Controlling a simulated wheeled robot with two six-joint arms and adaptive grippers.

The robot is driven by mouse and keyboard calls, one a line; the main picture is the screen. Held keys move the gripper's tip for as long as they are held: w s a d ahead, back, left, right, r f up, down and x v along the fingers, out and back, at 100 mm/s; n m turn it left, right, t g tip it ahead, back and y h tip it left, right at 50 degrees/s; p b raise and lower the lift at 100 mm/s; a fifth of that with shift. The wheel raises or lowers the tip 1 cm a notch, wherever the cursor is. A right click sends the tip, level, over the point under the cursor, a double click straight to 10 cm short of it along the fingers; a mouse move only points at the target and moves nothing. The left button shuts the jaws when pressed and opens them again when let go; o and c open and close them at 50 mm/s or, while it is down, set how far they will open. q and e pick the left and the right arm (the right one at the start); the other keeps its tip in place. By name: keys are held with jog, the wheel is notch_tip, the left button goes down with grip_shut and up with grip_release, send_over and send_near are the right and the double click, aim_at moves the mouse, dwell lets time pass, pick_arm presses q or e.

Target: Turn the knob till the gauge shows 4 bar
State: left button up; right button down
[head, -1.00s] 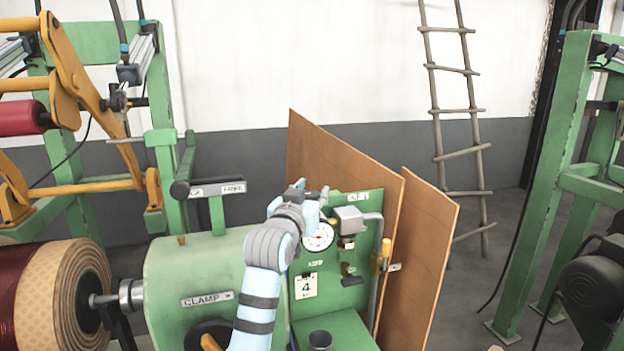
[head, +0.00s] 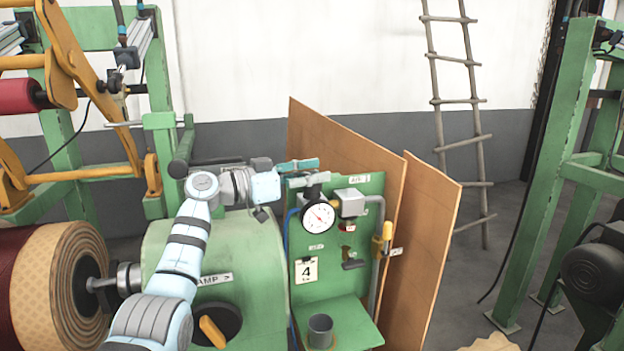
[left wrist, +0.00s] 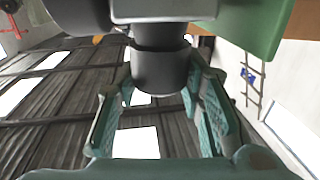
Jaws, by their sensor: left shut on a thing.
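The green panel (head: 365,280) carries a round white gauge (head: 317,217) with a thin needle; its numbers are too small to read. A card (head: 306,271) below it shows a 4. The grey knob (head: 312,181) sits just above the gauge at the panel's top. My left gripper (head: 300,166) reaches in from the left at the knob. In the left wrist view, the dark round knob (left wrist: 160,72) stands between the teal fingers of my left gripper (left wrist: 165,100), which is shut on it. My right gripper is out of view.
A grey fitting with a pipe (head: 352,203) and a yellow-handled valve (head: 387,238) are right of the gauge. A grey cup (head: 320,330) stands on the panel's shelf. Brown boards (head: 425,250) lean behind. The green clamp housing (head: 250,250) is at the left.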

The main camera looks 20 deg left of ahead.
pick_arm(q)
jog(key=shift+f+m+g+h, duration=0.1)
jog(key=shift+m+g+h, duration=0.3)
jog(key=shift+g, duration=0.1)
jog(key=o, duration=1.2)
jog(key=shift+d, duration=0.1)
